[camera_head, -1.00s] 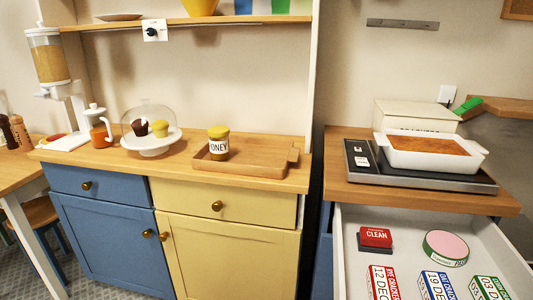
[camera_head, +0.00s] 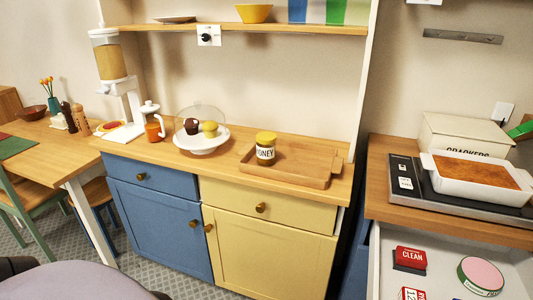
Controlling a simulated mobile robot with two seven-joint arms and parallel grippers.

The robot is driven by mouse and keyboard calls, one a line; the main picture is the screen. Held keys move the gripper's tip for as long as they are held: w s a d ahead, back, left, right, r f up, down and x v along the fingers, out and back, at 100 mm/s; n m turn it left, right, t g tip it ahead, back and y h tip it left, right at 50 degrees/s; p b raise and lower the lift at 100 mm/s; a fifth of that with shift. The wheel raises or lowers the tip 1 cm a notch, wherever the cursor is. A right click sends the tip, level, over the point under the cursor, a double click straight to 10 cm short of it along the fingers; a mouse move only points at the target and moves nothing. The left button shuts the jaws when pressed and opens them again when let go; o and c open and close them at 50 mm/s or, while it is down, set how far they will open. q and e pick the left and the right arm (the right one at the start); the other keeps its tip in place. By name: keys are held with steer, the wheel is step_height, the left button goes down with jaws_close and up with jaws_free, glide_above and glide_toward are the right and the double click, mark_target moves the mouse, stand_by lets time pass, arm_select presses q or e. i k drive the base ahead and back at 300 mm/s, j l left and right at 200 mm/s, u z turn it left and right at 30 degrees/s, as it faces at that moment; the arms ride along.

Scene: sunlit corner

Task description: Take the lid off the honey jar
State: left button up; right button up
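The honey jar (camera_head: 265,153) stands upright on the left part of a wooden tray on the counter. It has a white label reading HONEY, and its yellow lid (camera_head: 266,137) sits on top. Neither of my grippers shows in the head view. Nothing touches the jar from above.
The wooden tray (camera_head: 327,181) rests on the wooden counter (camera_head: 232,180). A glass-domed cake stand (camera_head: 201,149) with two muffins stands left of the jar. An open drawer (camera_head: 451,286) juts out at right.

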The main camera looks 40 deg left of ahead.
mark_target(265, 154)
steer(key=j, duration=1.55)
steer(key=i+j, duration=0.15)
steer(key=j, duration=0.25)
steer(key=i+j, duration=0.15)
steer(key=j, duration=0.2)
